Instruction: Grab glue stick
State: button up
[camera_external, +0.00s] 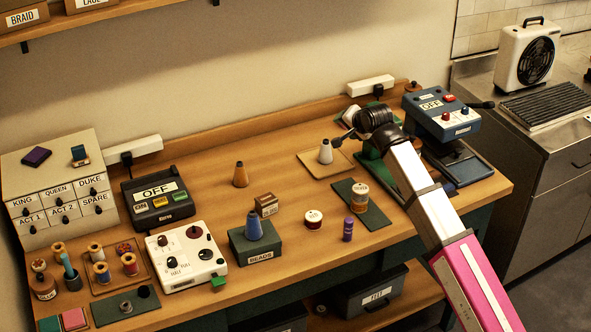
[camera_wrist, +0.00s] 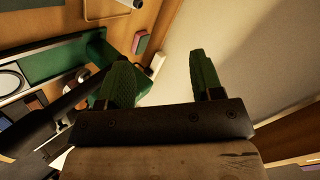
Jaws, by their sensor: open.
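A small purple cylinder (camera_external: 347,229), which looks like the glue stick, stands upright near the table's front edge in the external view, right of a red-and-white round tin. I cannot make it out in the wrist view. My gripper (camera_wrist: 163,70) is open, its two green fingers wide apart with nothing held between them. In the external view my arm reaches over the right part of the table, with its wrist at the back near the wall, well behind and above the purple cylinder. The fingers are hard to make out there.
A round tin (camera_external: 313,219) stands left of the cylinder. A labelled spool (camera_external: 359,202) stands on a dark green mat (camera_external: 374,215) behind it. A beads box (camera_external: 256,246) with a blue cone is further left. A blue machine (camera_external: 441,118) stands at right. Bare wood lies in front of the mat.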

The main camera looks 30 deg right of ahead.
jog(key=s+a+r+m+g+y, duration=0.1)
jog(key=s+r+m+g+y, duration=0.15)
jog(key=s+m+y, duration=0.7)
jog(key=s+r+m+g+y, duration=0.1)
jog(key=s+r+m+y, duration=0.15)
jog(key=s+y, duration=0.8)
jog(key=h, duration=0.4)
send_near(348, 230)
jog(key=shift+w+a+r+n, duration=0.2)
jog(key=shift+w+n, duration=0.1)
jog(key=shift+w, duration=0.3)
jog(key=shift+x, duration=2.75)
jog(key=shift+w+r+x, duration=0.1)
jog(key=shift+r+x, duration=0.05)
jog(key=shift+x, duration=0.7)
jog(key=shift+w+r+x, duration=0.1)
jog(key=shift+r+x, duration=0.1)
jog(key=shift+x, duration=0.7)
jog(key=shift+r+x, duration=0.15)
jog(key=shift+x, duration=0.7)
jog(key=c, duration=1)
